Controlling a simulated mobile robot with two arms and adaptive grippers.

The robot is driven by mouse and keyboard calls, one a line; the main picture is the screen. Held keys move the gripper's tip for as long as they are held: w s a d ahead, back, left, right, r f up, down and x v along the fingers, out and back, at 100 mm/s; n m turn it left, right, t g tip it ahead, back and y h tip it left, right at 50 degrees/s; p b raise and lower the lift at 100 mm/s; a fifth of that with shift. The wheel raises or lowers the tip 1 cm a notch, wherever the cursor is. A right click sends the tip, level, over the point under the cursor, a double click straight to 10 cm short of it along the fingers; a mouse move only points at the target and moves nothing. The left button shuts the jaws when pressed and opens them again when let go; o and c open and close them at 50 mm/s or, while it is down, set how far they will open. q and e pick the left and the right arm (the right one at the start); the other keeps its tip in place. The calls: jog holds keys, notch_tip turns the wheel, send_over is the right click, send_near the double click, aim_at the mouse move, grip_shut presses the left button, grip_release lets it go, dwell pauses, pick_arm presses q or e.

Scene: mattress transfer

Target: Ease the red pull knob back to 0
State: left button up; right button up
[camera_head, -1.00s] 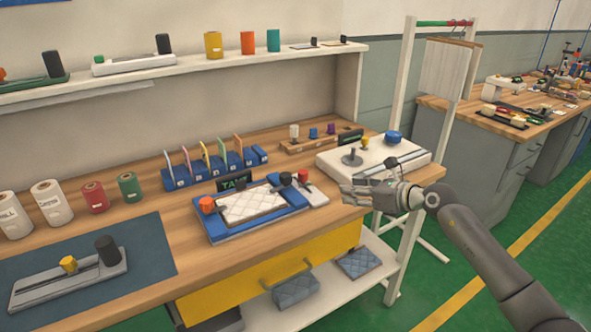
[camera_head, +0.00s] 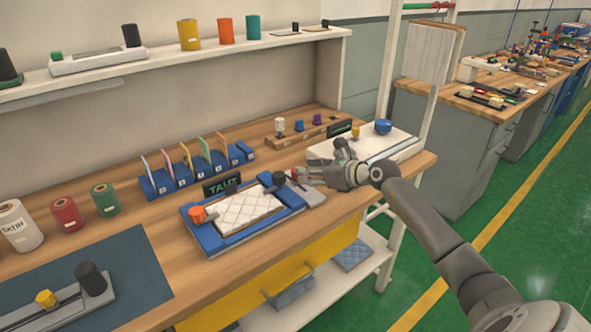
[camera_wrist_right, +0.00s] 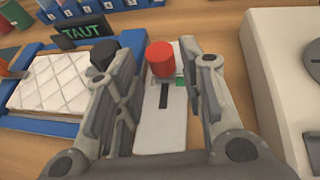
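The red pull knob (camera_wrist_right: 160,58) stands on a pale slotted plate (camera_wrist_right: 158,135) at the right end of the blue frame. In the right wrist view it sits between the fingertips of my right gripper (camera_wrist_right: 162,62), with visible gaps on both sides. The plate has a dark slot and a small green mark by the knob. In the head view the right gripper (camera_head: 302,174) reaches in from the right and partly covers the red knob (camera_head: 294,174). The blue frame (camera_head: 212,247) holds a white quilted pad (camera_head: 240,213), and a sign (camera_head: 222,185) behind it reads TAUT. My left gripper is not in view.
A black knob (camera_head: 278,178) stands close beside the red one. An orange knob (camera_head: 198,215) is at the frame's left corner. A white box with a blue knob (camera_head: 383,126) stands to the right. Colored cards in a blue rack (camera_head: 160,182) stand behind.

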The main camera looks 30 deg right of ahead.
aim_at(296, 177)
jog(key=x, duration=0.4)
jog(key=shift+r, duration=0.15)
jog(key=shift+w+a+f, duration=0.15)
jog(key=shift+w+f, duration=0.2)
jog(key=shift+w, duration=0.45)
jog(key=shift+a+f, duration=0.1)
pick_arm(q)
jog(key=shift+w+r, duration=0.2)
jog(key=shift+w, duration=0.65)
pick_arm(e)
jog(key=shift+w, duration=0.1)
grip_shut()
